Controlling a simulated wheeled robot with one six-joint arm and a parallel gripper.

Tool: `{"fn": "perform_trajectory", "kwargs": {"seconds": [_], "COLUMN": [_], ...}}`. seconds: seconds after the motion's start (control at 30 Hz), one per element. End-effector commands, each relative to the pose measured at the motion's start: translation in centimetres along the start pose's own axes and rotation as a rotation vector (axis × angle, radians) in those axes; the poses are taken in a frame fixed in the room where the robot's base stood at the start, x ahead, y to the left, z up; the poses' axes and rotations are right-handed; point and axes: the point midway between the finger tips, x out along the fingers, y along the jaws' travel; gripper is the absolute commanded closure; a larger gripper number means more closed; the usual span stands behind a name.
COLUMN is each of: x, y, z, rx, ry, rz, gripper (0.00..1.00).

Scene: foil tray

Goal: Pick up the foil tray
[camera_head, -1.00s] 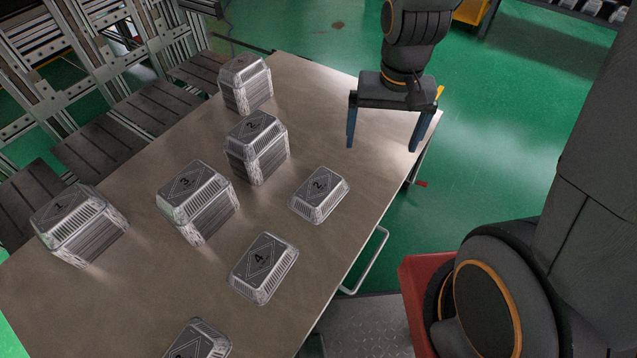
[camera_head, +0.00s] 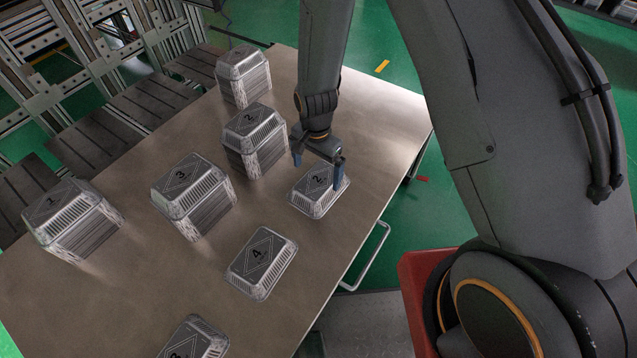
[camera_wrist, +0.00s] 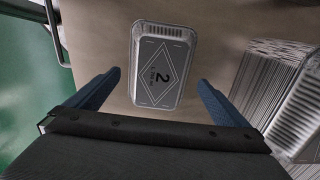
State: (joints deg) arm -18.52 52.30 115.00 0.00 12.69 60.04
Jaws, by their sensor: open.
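A single foil tray marked 2 (camera_head: 318,192) lies upside down on the table, near its right edge. My gripper (camera_head: 318,172) is open, with its two blue fingers at the far end of this tray, one toward each side. In the wrist view the tray (camera_wrist: 161,66) lies ahead, centred between the open fingers (camera_wrist: 155,88), with free space on both sides. Nothing is between the fingers' tips that I can see as held. The exact height of the fingers above the table is hard to tell.
A single tray marked 4 (camera_head: 262,263) and another (camera_head: 196,340) lie nearer on the table (camera_head: 330,255). Taller tray stacks stand to the left: one marked 2 (camera_head: 255,140), one marked 3 (camera_head: 193,196), one marked 1 (camera_head: 72,220), and one at the back (camera_head: 243,77). A red bin (camera_head: 420,285) stands beside the table.

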Motion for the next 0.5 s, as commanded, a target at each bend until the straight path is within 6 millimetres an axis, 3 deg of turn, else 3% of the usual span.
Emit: {"fn": "perform_trajectory", "kwargs": {"seconds": [0.5], "x": [5.2], "y": [0.1], "z": [-0.9], "rx": [-0.002], "ry": [-0.001], "rz": [0.002], "gripper": [0.00]}}
